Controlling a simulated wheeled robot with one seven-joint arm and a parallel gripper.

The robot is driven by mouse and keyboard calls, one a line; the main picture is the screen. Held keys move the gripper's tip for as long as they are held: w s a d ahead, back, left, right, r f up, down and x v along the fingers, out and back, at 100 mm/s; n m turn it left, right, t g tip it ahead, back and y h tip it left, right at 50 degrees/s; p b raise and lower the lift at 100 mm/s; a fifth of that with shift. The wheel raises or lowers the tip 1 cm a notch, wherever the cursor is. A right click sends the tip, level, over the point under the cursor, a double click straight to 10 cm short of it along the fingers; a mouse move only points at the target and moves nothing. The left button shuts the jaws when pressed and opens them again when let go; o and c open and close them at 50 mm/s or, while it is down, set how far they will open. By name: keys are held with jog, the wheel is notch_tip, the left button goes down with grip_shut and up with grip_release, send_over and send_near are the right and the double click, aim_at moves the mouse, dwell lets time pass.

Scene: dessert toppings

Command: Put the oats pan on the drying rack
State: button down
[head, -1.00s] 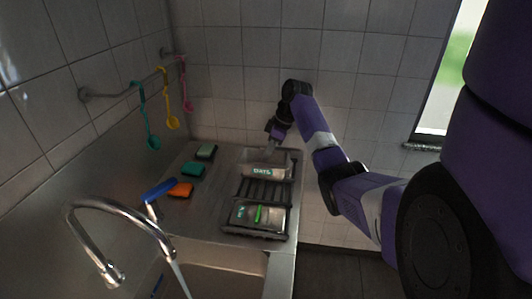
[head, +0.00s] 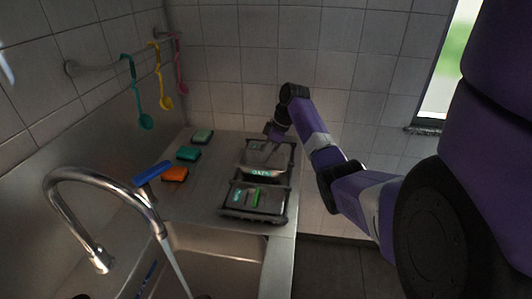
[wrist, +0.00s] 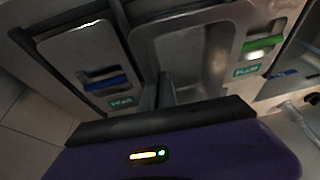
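The oats pan (head: 258,174) is a grey metal pan with an OATS label on its front, in the head view. It is over the middle of the dark drying rack (head: 291,160), just behind a front pan. I cannot tell whether it rests on the bars. My gripper (head: 268,152) reaches down to it from behind and appears shut on its rim. In the wrist view, the fingers (wrist: 166,90) are close together at the edge of a grey pan (wrist: 190,55), whose label is hidden.
A labelled pan with a green strip (head: 257,197) occupies the rack's front. Wrist view shows labelled pans at left (wrist: 95,65) and right (wrist: 272,62). A sink (head: 215,245) and running faucet (head: 100,185) are nearer.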

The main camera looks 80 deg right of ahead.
jog(key=shift+f, duration=0.25)
jog(key=c, duration=1.6)
grip_release()
jog(key=b+v, duration=0.1)
jog(key=v, duration=0.6)
jog(key=shift+s+r, duration=0.2)
jog(key=shift+r, duration=0.15)
